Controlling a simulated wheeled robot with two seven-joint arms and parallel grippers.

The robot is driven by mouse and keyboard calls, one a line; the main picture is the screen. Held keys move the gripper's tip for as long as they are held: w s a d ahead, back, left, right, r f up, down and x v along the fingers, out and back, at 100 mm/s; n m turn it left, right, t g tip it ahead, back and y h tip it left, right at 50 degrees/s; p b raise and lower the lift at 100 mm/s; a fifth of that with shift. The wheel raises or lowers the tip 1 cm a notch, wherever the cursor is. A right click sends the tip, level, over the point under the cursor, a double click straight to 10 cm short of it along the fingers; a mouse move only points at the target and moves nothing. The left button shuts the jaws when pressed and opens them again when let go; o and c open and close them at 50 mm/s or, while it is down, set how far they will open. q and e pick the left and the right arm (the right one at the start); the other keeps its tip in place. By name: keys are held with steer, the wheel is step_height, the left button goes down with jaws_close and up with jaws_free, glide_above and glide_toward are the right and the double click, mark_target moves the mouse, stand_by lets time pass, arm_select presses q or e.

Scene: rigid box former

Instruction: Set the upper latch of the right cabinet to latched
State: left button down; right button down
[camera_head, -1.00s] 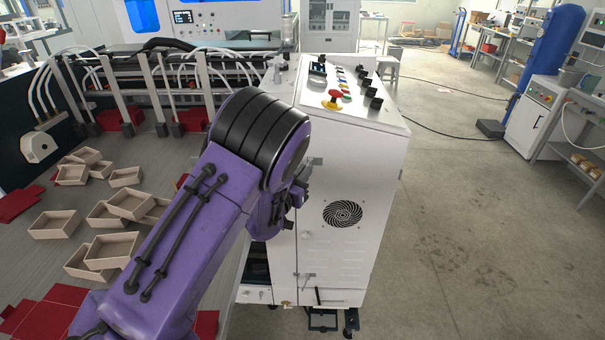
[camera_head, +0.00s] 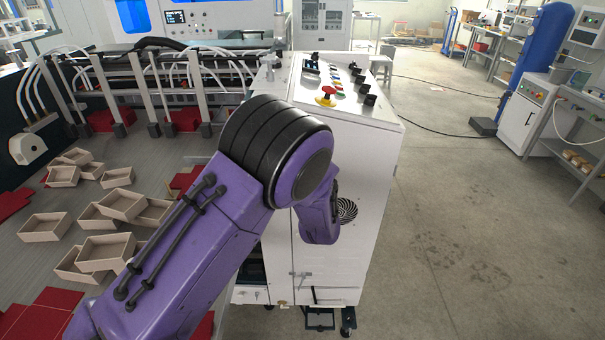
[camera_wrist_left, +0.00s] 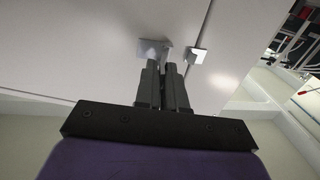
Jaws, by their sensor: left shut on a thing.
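The right cabinet (camera_head: 375,165) is a white box with a sloped control panel on top. Its upper latch (camera_wrist_left: 150,48) shows in the left wrist view as a small metal piece by the door seam, with a metal catch (camera_wrist_left: 197,55) across the seam. The two look apart. My left gripper (camera_wrist_left: 172,66) is shut on the latch's handle, which its fingertips mostly hide. In the head view my purple left arm covers the upper latch and the gripper. The lower latch (camera_head: 301,274) is on the same cabinet front. My right gripper is not in view.
The control panel with a red knob (camera_head: 326,95) is just above my arm. A round fan vent (camera_head: 347,210) is partly behind my wrist. Several open wooden boxes (camera_head: 107,250) lie on the machine bed at left.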

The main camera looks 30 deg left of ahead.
arm_select(q)
steer(key=w+n+g+y+b, duration=0.1)
steer(key=n+g+y+b, duration=0.1)
steer(key=n+g, duration=0.1)
steer(key=w+d+n+g+y+b, duration=0.1)
steer(key=w+n+g+y+b, duration=0.1)
steer(key=g, duration=0.4)
steer(key=w+n+g+y+b, duration=0.2)
steer(key=n+g+b, duration=0.2)
steer(key=n+g, duration=0.1)
steer(key=shift+d+y, duration=0.3)
steer(key=shift+d, duration=0.1)
steer(key=shift+r, duration=0.15)
steer(key=c, duration=1.3)
jaws_free()
steer(key=shift+a, duration=0.1)
